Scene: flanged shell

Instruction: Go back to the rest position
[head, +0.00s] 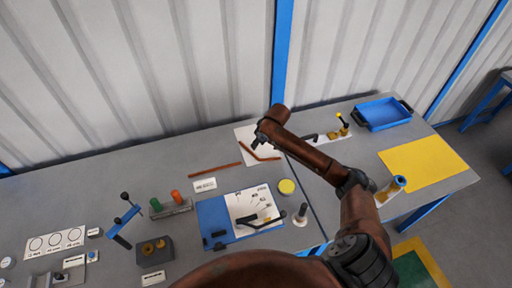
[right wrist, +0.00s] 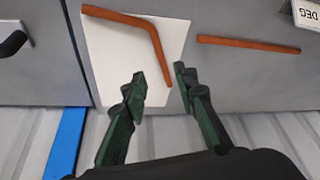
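My right arm comes in from the lower right of the head view and reaches up and left over the bench. My right gripper (head: 262,138) is at its end, above a white sheet (head: 245,133) near the back of the bench. In the right wrist view its two dark green fingers (right wrist: 160,75) are apart with nothing between them. A bent red-brown rod (right wrist: 140,25) lies on the sheet beyond the fingertips, apart from them as far as I can tell. My left gripper is not in view.
A straight red-brown rod (head: 215,169) lies left of the sheet. A blue board (head: 212,215), a yellow disc (head: 286,187) and a blue-ended cylinder (head: 397,183) are nearer. A blue tray (head: 383,113) and yellow mat (head: 430,162) lie right. A corrugated wall (head: 180,70) stands behind.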

